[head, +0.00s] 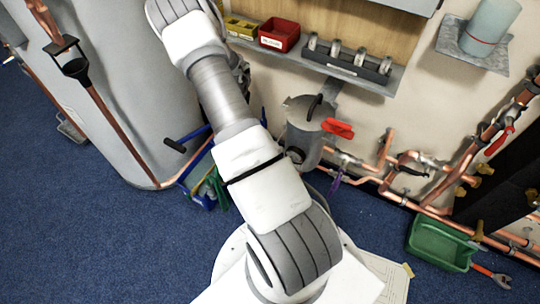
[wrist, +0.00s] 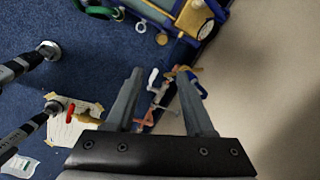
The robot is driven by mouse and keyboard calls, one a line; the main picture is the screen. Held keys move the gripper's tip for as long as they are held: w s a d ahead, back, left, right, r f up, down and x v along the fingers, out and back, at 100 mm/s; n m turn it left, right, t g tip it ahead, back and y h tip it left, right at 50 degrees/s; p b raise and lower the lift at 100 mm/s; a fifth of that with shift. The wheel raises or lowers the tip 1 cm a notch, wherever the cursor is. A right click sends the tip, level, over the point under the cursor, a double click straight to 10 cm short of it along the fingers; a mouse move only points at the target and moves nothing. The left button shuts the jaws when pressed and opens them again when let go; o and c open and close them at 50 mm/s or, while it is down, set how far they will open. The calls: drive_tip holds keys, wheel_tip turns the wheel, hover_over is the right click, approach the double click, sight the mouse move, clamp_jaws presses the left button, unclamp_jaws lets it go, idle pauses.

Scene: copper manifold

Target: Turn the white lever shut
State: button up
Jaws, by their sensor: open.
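My gripper (wrist: 159,76) is open in the wrist view, its two grey fingers apart with nothing held between them. A small white piece (wrist: 153,77), which looks like the white lever, shows between and beyond the fingertips, next to copper-coloured pipework (wrist: 150,112). I see no contact between it and the fingers. In the head view, copper pipes with valves (head: 412,165) run low along the wall at right. I cannot pick out the white lever there for sure. My arm covers the middle of the head view, and my fingers cannot be made out there.
A red lever (head: 338,128) sticks out beside my arm. A grey tank (head: 115,90) stands at left. A shelf (head: 378,82) with a red bin (head: 279,35) is above. A green crate (head: 440,243) is on the floor at right. Blue carpet (head: 70,210) is clear at left.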

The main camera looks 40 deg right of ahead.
drive_tip(key=s+d+f+m+g+h, duration=0.1)
drive_tip(key=s+d+f+m, duration=0.2)
drive_tip(key=f, duration=0.4)
drive_tip(key=s+d+f+m, duration=0.2)
drive_tip(key=s+d+f, duration=0.2)
drive_tip(key=f, duration=0.3)
drive_tip(key=shift+g, duration=0.3)
drive_tip(key=d+f+b, duration=0.1)
drive_tip(key=f+b, duration=0.1)
drive_tip(key=f, duration=0.3)
drive_tip(key=d+f+b, duration=0.1)
drive_tip(key=f+b, duration=0.1)
drive_tip(key=f, duration=0.4)
drive_tip(key=w+d+f+b, duration=0.1)
drive_tip(key=f+b, duration=0.1)
drive_tip(key=f, duration=0.3)
drive_tip(key=shift+w+d+f, duration=0.1)
drive_tip(key=shift+d+f, duration=0.05)
drive_tip(key=shift+f, duration=0.2)
clamp_jaws()
